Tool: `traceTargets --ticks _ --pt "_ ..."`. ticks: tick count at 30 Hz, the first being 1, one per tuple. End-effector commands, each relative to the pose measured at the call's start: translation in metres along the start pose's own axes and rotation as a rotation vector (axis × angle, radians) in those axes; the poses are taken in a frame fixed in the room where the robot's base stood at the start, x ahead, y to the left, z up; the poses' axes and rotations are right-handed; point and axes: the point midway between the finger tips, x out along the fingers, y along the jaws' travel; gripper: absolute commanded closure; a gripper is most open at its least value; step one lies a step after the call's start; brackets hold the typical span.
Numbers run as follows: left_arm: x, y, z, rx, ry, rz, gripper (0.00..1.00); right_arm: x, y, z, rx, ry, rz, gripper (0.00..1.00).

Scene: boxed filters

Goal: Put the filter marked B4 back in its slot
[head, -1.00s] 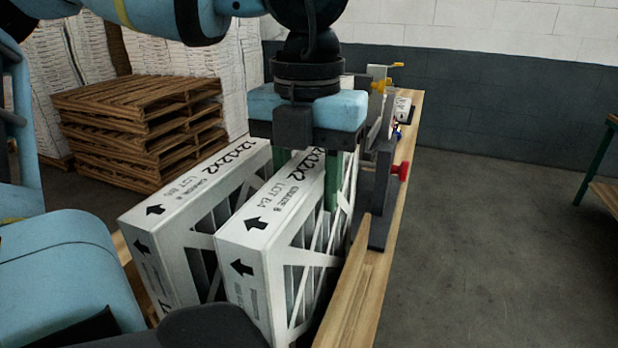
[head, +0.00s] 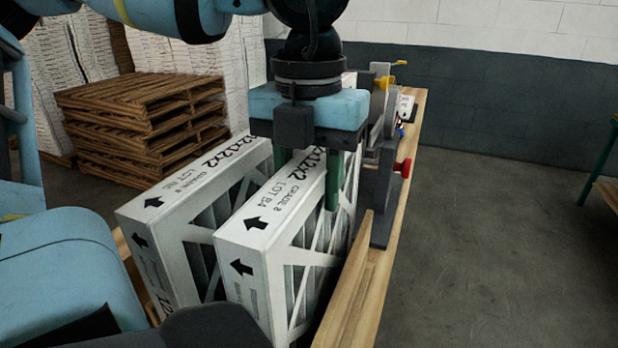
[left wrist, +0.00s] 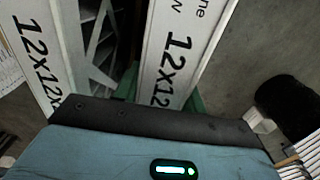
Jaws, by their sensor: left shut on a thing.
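The filter marked B4 (head: 262,222) is a white-framed box with black arrows, "12x12x2" and "LOT B4" on its top edge. It stands upright in the head view. My left gripper (head: 309,178) reaches down over it, its green fingers shut on its two sides. In the left wrist view, the filter's printed edge (left wrist: 178,45) runs between the green fingers. Its bottom and the slot are hidden. A similar filter (head: 165,212) stands upright just left of it, with a narrow gap between. My right gripper is not in view.
A wooden bench (head: 352,300) runs along the right of the filters. A grey fixture with a red knob (head: 402,168) stands close to the right of B4. Stacked pallets (head: 140,125) are at the back left. Open floor (head: 480,240) lies to the right.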

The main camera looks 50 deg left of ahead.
Motion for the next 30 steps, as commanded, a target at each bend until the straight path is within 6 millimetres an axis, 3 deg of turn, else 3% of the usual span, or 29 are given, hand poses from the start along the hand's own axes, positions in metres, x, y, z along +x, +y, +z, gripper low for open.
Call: traceTargets --ticks 1,2,3,13,30 --pt "0.0 0.0 0.0 0.0 -0.001 0.0 1.0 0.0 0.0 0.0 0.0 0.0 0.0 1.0" --pt "0.0 0.0 0.0 0.0 -0.001 0.0 0.55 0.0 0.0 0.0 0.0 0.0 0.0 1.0" --pt "0.0 0.0 0.0 0.0 -0.001 0.0 0.52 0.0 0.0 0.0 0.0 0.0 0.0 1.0" --pt "-0.003 0.0 0.0 0.0 -0.001 0.0 0.52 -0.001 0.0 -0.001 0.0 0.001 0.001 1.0" --pt "-0.032 0.0 0.0 -0.001 -0.001 -0.001 0.52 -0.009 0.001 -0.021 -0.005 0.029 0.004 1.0"
